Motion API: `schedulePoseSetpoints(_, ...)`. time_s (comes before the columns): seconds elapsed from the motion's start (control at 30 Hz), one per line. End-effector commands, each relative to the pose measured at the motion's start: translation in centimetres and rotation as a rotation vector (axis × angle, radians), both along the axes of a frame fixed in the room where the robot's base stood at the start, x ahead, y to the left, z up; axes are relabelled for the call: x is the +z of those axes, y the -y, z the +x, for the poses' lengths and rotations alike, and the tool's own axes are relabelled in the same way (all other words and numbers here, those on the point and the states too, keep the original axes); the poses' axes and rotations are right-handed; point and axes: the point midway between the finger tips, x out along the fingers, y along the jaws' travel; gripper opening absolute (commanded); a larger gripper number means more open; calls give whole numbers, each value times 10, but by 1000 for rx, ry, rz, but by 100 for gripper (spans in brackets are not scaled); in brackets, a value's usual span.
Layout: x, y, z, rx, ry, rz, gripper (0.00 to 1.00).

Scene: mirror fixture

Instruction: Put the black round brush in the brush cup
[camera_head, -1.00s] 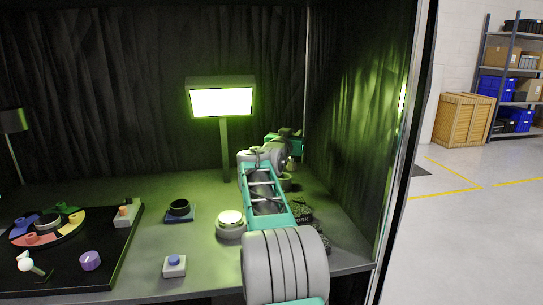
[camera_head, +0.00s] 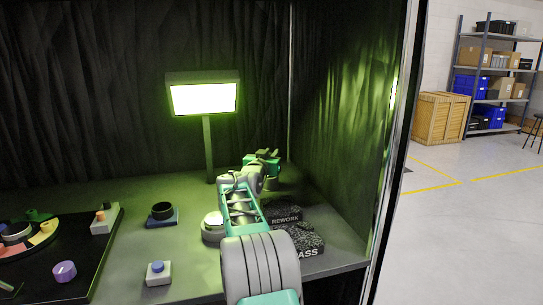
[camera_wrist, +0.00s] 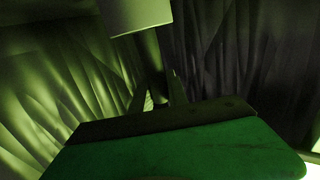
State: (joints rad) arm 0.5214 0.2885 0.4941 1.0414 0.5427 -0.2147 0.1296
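My gripper (camera_head: 263,160) is at the back right of the bench, raised near the dark side curtain. In the wrist view its two dark fingers (camera_wrist: 160,92) stand a little apart above the green gripper body. It is too dark there to tell whether something is between them. I cannot make out the black round brush for sure in any view. A black round, ring-shaped piece (camera_head: 162,210) sits on a small blue-grey square base left of my arm. I cannot tell whether it is the brush cup.
A round white-topped piece (camera_head: 213,225) is close to my arm's left. Dark mats marked REWORK (camera_head: 285,221) and PASS (camera_head: 303,252) lie to the right.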

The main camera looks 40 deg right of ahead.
Motion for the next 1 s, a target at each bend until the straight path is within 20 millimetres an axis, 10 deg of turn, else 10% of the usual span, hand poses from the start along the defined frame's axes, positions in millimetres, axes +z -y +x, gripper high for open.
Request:
schedulePoseSetpoints(0.57,6,-1,-3,-2,0,0,40)
schedulePoseSetpoints(1.0,5,-88,-52,0,0,-1,40)
